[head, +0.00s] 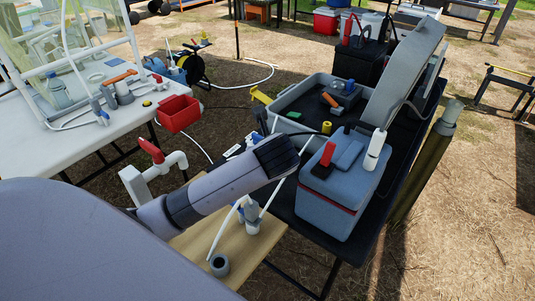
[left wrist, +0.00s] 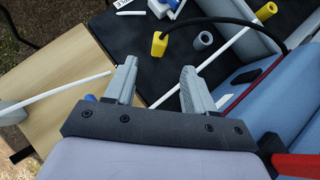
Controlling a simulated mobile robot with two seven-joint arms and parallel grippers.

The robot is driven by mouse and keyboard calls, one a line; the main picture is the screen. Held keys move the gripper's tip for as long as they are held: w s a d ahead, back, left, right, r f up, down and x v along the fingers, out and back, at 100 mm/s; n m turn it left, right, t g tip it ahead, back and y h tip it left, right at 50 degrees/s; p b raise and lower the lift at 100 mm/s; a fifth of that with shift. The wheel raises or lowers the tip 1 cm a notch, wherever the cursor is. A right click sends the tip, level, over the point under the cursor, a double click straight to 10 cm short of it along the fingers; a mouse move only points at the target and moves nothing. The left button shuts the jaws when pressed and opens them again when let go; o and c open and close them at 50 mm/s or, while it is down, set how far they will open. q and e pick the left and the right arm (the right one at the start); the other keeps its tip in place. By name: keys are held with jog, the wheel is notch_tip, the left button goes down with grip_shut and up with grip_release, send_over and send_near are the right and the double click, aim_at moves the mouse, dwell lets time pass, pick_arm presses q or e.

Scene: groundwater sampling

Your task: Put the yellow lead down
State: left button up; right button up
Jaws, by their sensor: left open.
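The yellow lead's yellow end (left wrist: 159,45) lies on the black table top in the left wrist view, just beyond my fingertips, with a black cable curving from it to the right. My left gripper (left wrist: 159,70) is open, with nothing between its two grey fingers; the yellow end is apart from them. In the head view my left gripper (head: 276,156) reaches over the front of the black table, and its fingers are hidden behind its dark body. I cannot make out the yellow end there. My right gripper is not in view.
A blue-grey box (head: 336,200) with a red piece (head: 323,161) on its lid stands right of my gripper. A white tube (left wrist: 195,72) passes near the fingers. A wooden board (left wrist: 62,92) lies left. A grey tray (head: 290,98) sits behind. A second yellow piece (left wrist: 266,11) is farther right.

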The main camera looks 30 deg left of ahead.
pick_arm(q)
jog(key=v, duration=0.2)
jog(key=shift+s+d+r, duration=0.15)
jog(key=shift+r, duration=0.05)
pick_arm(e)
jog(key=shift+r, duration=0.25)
